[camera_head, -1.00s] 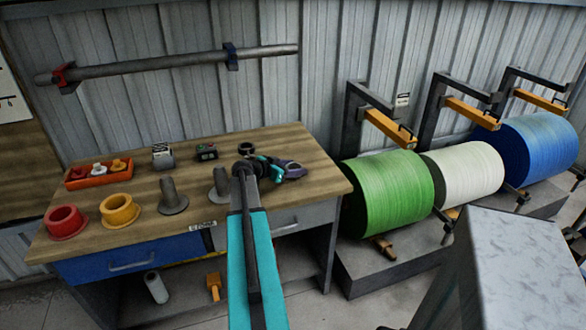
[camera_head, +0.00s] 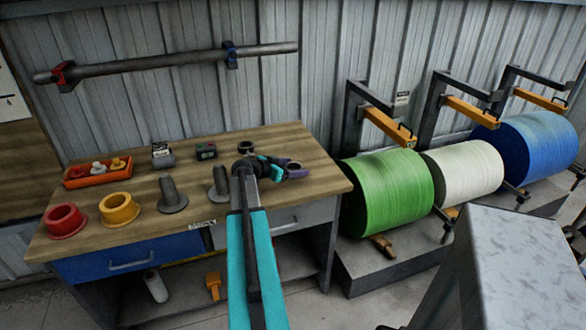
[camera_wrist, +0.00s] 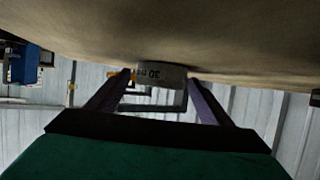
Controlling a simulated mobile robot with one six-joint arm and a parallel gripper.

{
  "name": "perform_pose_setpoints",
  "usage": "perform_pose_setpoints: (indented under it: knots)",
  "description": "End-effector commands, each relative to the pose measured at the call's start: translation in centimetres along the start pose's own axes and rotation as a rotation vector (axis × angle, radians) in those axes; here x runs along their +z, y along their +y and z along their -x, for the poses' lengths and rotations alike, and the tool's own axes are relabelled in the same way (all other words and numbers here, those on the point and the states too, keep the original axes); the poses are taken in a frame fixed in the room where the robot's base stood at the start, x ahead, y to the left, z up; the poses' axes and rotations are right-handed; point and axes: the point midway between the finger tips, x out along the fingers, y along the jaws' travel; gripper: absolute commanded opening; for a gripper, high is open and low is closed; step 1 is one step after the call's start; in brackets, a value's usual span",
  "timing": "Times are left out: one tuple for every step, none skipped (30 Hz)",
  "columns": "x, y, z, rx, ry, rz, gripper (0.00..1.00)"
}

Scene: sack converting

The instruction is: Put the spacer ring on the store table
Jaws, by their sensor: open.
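A grey ring marked with "30" (camera_wrist: 162,74) shows in the wrist view, against the wooden table top, which appears upside down there. I take it for the spacer ring. It lies between the tips of my gripper (camera_wrist: 159,78), which is open with a finger on either side. I cannot tell whether the fingers touch it. In the head view my gripper (camera_head: 290,168) is low over the right part of the wooden table (camera_head: 225,150); the ring there is mostly hidden by the fingers. No sign in view names a store table.
A dark ring (camera_head: 246,148) lies behind my gripper. Grey flanged pieces (camera_head: 172,196), a yellow ring (camera_head: 119,209), a red ring (camera_head: 66,221) and an orange tray (camera_head: 98,172) stand to the left. A green roll (camera_head: 388,193) stands right of the table.

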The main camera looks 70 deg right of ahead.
Motion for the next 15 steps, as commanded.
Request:
perform_pose_setpoints:
  knots:
    - [0.0,0.0,0.0,0.0,0.0,0.0,0.74]
    - [-0.1,0.0,0.0,0.0,0.0,0.0,0.74]
    - [-0.1,0.0,0.1,0.0,0.0,0.0,0.74]
    - [-0.2,0.0,0.1,0.0,0.0,0.0,0.74]
    - [-0.2,0.0,0.1,0.0,0.0,0.0,0.74]
    - [-0.3,0.0,0.1,0.0,0.0,0.0,0.74]
    - [-0.2,0.0,0.3,-0.001,0.0,0.0,0.74]
    - [-0.1,0.0,0.7,-0.001,0.0,0.0,0.74]
    - [-0.1,0.1,1.1,-0.001,0.001,0.0,0.74]
    - [-0.1,0.1,1.5,-0.001,0.001,-0.001,0.74]
    - [-0.1,0.0,1.9,-0.002,0.001,-0.001,0.74]
    - [-0.1,0.0,2.5,-0.003,0.001,-0.001,0.74]
    - [-0.1,0.0,3.0,-0.003,0.001,-0.001,0.74]
    - [0.0,0.1,3.4,-0.002,0.0,-0.001,0.74]
    - [0.0,0.1,4.0,-0.002,0.0,-0.001,0.74]
